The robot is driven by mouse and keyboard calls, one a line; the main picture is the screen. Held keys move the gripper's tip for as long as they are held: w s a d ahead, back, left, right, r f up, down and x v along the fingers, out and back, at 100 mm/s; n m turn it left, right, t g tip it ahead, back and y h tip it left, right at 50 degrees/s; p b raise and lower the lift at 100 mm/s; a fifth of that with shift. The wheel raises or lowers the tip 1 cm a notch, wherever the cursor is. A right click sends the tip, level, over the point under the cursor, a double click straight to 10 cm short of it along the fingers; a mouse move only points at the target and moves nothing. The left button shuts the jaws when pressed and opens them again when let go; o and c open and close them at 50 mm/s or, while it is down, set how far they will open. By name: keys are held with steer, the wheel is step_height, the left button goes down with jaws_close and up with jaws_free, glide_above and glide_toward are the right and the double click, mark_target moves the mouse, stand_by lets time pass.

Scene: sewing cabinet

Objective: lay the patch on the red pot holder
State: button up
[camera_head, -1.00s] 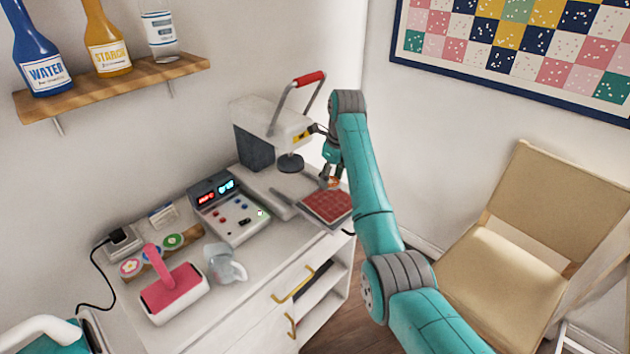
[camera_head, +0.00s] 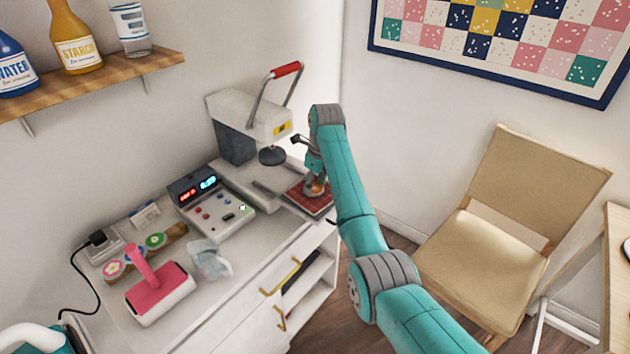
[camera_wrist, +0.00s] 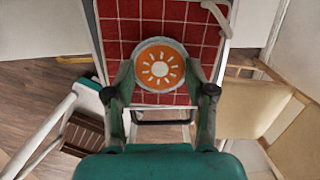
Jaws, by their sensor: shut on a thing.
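The patch (camera_wrist: 159,67) is a round orange disc with a white sun and a grey rim. My gripper (camera_wrist: 160,84) is shut on it in the wrist view, one finger at each side. The red pot holder (camera_wrist: 118,30) has a pale grid and lies beyond the patch in that view, with the patch overlapping its near part. In the head view the pot holder (camera_head: 301,199) lies on a tray at the cabinet's far right corner. My gripper (camera_head: 316,190) is over it there, pointing down. I cannot tell whether the patch touches the cloth.
A press (camera_head: 246,119) with a red-handled lever and dark round head stands just left of the pot holder. Other round patches (camera_head: 156,240) lie at left.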

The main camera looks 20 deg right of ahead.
steer(key=o, duration=0.8)
steer(key=shift+c, duration=0.2)
steer(key=r, duration=0.5)
steer(key=s+r, duration=0.1)
steer(key=r, duration=0.1)
steer(key=shift+d+r, duration=0.2)
steer(key=shift+d, duration=0.1)
steer(key=shift+d, duration=0.1)
